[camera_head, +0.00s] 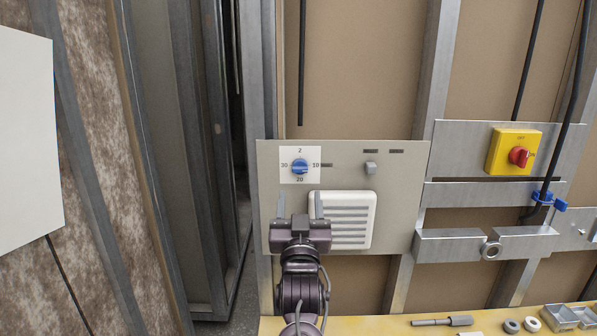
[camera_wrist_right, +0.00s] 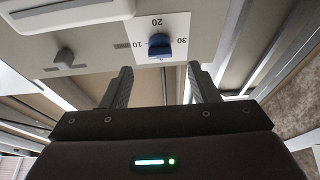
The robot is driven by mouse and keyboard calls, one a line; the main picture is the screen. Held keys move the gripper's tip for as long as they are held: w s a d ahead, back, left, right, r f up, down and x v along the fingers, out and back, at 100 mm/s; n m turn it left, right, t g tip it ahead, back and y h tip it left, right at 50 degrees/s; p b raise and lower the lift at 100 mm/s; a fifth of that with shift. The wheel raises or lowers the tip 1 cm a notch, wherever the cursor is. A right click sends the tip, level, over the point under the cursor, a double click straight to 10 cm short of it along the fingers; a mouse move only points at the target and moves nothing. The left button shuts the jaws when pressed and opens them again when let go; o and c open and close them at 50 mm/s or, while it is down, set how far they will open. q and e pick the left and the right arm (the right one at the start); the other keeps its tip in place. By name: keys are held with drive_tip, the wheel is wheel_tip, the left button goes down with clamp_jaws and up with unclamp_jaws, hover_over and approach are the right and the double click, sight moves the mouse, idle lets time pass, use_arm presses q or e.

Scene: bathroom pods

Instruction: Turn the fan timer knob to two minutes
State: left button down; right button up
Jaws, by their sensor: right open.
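The fan timer knob (camera_head: 300,166) is a blue dial knob on a white square plate (camera_head: 286,178), at the upper left of a grey panel. The plate is marked 2 at the top, 10 on the right, 20 at the bottom and 30 on the left. I cannot tell which mark the knob points to. My right gripper (camera_head: 300,204) is open and empty just below the knob, its two fingers pointing up. In the right wrist view the knob (camera_wrist_right: 160,45) shows beyond the gap between the open fingers (camera_wrist_right: 160,84), apart from them. My left gripper is not in view.
A white louvred vent (camera_head: 352,220) and a small grey switch (camera_head: 371,168) share the grey panel (camera_head: 400,210). A yellow box with a red rotary switch (camera_head: 519,155) is mounted at right. A yellow bench (camera_head: 390,324) below holds a metal tool (camera_head: 442,321) and rings.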

sight(300, 172)
drive_tip(key=p+x, duration=0.1)
drive_tip(key=x, duration=0.2)
drive_tip(key=r+p+x, duration=0.1)
drive_tip(key=p+x, duration=0.1)
drive_tip(key=x, duration=0.1)
drive_tip(key=shift+w, duration=0.1)
drive_tip(key=shift+p+x, duration=0.3)
drive_tip(key=shift+x, duration=0.5)
drive_tip(key=shift+f, duration=0.1)
drive_tip(key=c, duration=1)
